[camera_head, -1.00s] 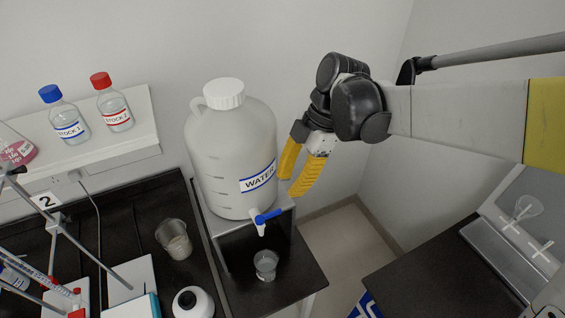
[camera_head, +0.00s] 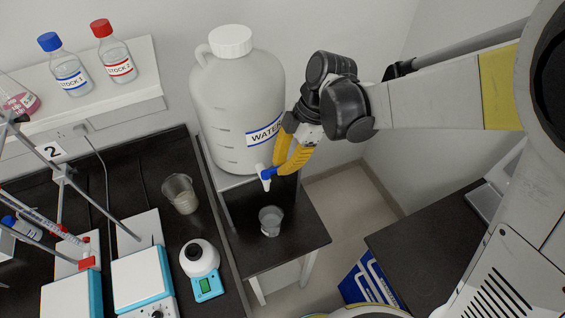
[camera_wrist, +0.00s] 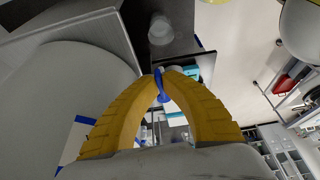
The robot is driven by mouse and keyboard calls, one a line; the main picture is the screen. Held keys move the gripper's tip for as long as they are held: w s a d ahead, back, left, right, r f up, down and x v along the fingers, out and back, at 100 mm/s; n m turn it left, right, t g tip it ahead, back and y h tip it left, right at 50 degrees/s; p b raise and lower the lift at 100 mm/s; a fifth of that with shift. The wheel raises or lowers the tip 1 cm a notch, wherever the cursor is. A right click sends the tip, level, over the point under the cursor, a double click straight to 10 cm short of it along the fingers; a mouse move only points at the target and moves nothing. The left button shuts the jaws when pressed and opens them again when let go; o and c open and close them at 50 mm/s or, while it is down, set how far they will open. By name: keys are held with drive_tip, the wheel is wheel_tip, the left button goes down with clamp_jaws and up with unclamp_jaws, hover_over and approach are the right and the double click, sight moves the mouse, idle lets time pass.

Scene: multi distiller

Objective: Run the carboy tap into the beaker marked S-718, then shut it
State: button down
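The white carboy (camera_head: 238,100) with a WATER label stands on a raised support. Its tap (camera_head: 264,178) at the lower front has a blue handle, which also shows in the wrist view (camera_wrist: 160,88). My gripper (camera_head: 276,172) reaches in from the right. In the wrist view its yellow fingertips (camera_wrist: 164,73) close in on both sides of the blue handle. A clear beaker (camera_head: 270,222) stands below the tap on the black surface, and in the wrist view (camera_wrist: 160,30). I cannot read a mark on it, nor see a clear stream.
Another beaker (camera_head: 180,194) stands to the left on the black bench, near a white device with a green display (camera_head: 205,286). Stock bottles (camera_head: 68,70) stand on the white shelf. A black table (camera_head: 430,240) is at the right, with floor between.

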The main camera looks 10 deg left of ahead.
drive_tip(key=m, duration=0.2)
drive_tip(key=s+m+t, duration=0.1)
drive_tip(key=m, duration=0.1)
drive_tip(key=s+m+t+b, duration=0.1)
drive_tip(key=shift+d+m+y, duration=0.3)
drive_tip(key=shift+d+m, duration=0.05)
drive_tip(key=shift+m, duration=0.05)
drive_tip(key=c, duration=1.6)
unclamp_jaws()
drive_tip(key=v, duration=1.2)
drive_tip(key=shift+s, duration=0.1)
